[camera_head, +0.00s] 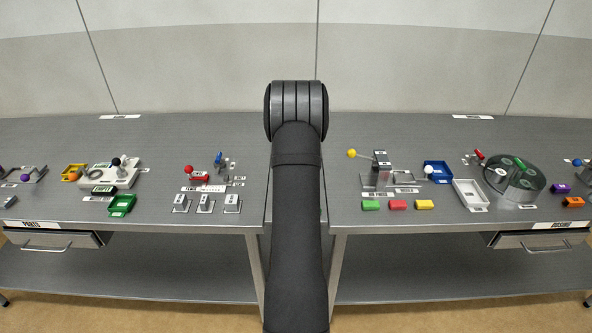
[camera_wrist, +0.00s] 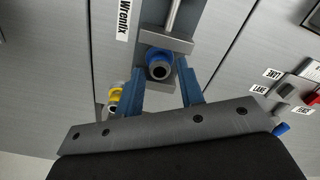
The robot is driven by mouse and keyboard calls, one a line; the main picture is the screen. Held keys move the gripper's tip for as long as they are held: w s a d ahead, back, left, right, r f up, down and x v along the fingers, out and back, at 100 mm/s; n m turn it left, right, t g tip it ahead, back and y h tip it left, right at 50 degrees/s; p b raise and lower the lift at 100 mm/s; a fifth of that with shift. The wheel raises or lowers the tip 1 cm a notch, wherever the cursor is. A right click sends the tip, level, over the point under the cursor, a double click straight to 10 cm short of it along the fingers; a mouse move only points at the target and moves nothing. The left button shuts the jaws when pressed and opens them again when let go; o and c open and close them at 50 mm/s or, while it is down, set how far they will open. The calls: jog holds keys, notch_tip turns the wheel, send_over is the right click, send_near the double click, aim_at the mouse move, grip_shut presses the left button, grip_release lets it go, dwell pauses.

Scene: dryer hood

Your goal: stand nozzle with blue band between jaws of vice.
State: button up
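The nozzle with the blue band (camera_wrist: 157,58) is seen nearly end-on in the wrist view, its round dark opening facing the camera. It is at the grey vice (camera_wrist: 166,40), just below a wide jaw block; a metal screw rod (camera_wrist: 173,14) runs up from that block. The other jaw is partly hidden, so I cannot tell whether the nozzle is seated or clamped. My gripper (camera_wrist: 160,75) has its two blue fingers apart, one on each side of the nozzle; a gap shows on the right, and the left finger is very close. The head view does not show the gripper fingers.
A yellow-banded part (camera_wrist: 115,96) is beside the left finger. At right are a red part (camera_wrist: 313,98), small labels and a blue knob (camera_wrist: 282,129). In the head view, a green tray (camera_head: 123,204) and white tray (camera_head: 469,195) stand either side of my arm.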

notch_tip(320, 180, up, 16)
jog(key=shift+f, duration=0.2)
jog(key=shift+f, duration=0.15)
notch_tip(320, 180, down, 14)
dwell(0.5)
